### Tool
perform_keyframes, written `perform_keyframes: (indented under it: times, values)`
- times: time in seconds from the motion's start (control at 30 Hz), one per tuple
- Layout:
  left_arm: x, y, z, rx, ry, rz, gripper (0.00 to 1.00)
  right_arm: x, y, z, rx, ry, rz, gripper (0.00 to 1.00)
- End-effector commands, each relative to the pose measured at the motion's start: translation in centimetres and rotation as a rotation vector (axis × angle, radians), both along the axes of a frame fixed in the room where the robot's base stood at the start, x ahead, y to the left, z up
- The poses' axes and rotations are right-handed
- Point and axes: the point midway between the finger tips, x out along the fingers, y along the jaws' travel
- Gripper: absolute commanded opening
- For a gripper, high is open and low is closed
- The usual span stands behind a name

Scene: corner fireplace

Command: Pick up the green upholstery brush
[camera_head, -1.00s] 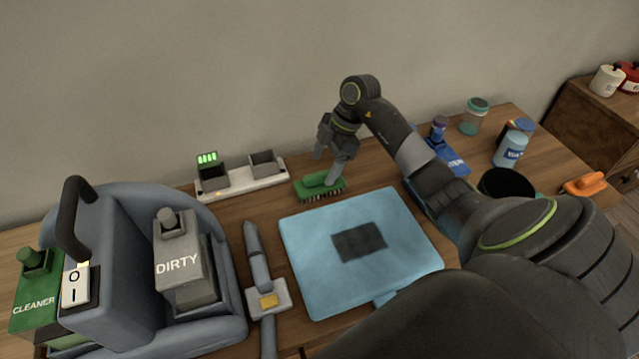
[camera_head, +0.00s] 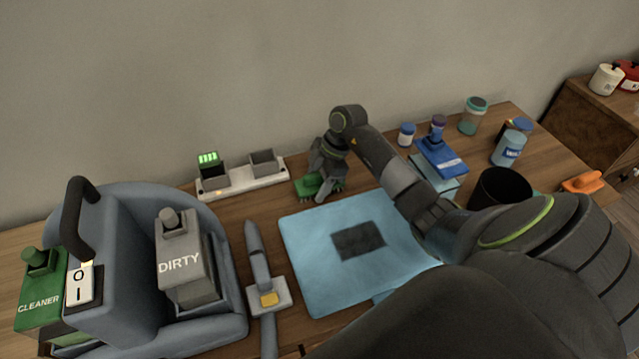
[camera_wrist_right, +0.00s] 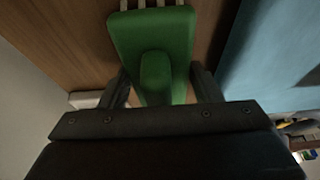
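The green upholstery brush (camera_head: 306,185) lies on the wooden table just behind the blue cloth's back left corner. My right gripper (camera_head: 324,188) is down at the brush and partly covers it. In the right wrist view, the brush (camera_wrist_right: 155,38) has a raised green grip in the middle and pale bristles at the top edge. The two fingers of my right gripper (camera_wrist_right: 161,82) stand apart, one on each side of the grip, with gaps visible. My left gripper is not in view.
A charger with two bays (camera_head: 240,184) stands behind left of the brush. The light blue cloth (camera_head: 310,245) with a dark patch lies in front. A grey nozzle tool (camera_head: 264,275) and the cleaner machine (camera_head: 120,290) are at left. Jars and bottles (camera_head: 510,147) stand at right.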

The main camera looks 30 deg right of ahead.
Motion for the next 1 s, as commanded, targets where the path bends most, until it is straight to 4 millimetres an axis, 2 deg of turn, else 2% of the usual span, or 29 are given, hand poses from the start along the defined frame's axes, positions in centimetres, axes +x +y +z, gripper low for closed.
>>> perform_keyframes:
  times: [0.03,0.2,0.27,0.53,0.67,0.9,1.0]
  values:
    - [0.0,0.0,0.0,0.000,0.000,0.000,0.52,0.0,0.0,0.0,0.000,0.000,0.000,0.50]
    - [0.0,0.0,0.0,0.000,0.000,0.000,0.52,0.0,0.0,0.0,0.000,0.000,0.000,0.28]
    - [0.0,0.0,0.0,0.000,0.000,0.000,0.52,0.0,0.0,0.1,0.000,-0.001,0.000,0.23]
    - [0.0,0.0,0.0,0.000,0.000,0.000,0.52,0.1,0.0,0.5,-0.001,-0.003,0.000,0.22]
    - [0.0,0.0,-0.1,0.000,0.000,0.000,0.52,0.1,0.0,2.4,-0.001,-0.006,0.002,0.22]
    - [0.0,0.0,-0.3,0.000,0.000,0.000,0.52,0.1,-0.1,7.2,-0.003,-0.005,0.001,0.22]
    - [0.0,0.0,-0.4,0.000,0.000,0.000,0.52,0.1,0.0,8.7,-0.002,-0.003,0.001,0.22]
